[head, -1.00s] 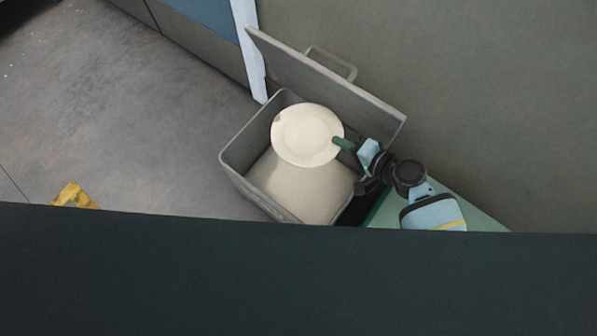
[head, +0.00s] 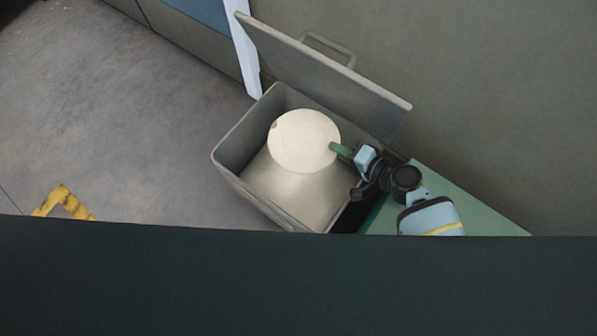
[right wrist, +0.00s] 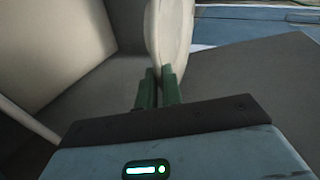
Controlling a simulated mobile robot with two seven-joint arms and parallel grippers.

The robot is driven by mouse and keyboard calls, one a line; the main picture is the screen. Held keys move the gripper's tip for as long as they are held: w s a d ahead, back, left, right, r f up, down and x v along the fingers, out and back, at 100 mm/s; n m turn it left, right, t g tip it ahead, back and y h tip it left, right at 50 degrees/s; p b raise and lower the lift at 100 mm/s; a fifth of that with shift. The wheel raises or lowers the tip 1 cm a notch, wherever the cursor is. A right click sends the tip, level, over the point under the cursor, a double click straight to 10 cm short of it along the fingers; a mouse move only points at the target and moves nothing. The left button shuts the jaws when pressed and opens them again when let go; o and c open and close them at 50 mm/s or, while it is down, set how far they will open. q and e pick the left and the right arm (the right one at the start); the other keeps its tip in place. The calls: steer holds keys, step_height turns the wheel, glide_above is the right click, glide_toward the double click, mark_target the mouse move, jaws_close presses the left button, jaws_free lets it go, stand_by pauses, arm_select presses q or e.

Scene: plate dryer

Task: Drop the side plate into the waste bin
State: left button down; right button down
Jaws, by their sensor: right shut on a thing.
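The side plate (head: 303,140) is cream and round, with a small dark chip or mark at its upper left edge. My right gripper (head: 337,148) is shut on the plate's right edge and holds it over the grey waste bin (head: 233,182), whose lid (head: 325,75) stands open at the back. In the right wrist view the green fingers (right wrist: 158,85) pinch the plate (right wrist: 171,40), which is seen nearly edge-on. The plate hides part of the bin's inside. My left gripper is not in view.
A green surface (head: 455,190) lies right of the bin, under my right arm. A wall stands behind the lid, and a white post (head: 245,50) rises beside the bin. Yellow-black floor tape (head: 62,200) is at the left. A dark surface fills the front.

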steer(key=shift+r, duration=0.1)
steer(key=c, duration=1.5)
jaws_free()
steer(key=shift+p+v, duration=0.85)
steer(key=shift+v, duration=3.05)
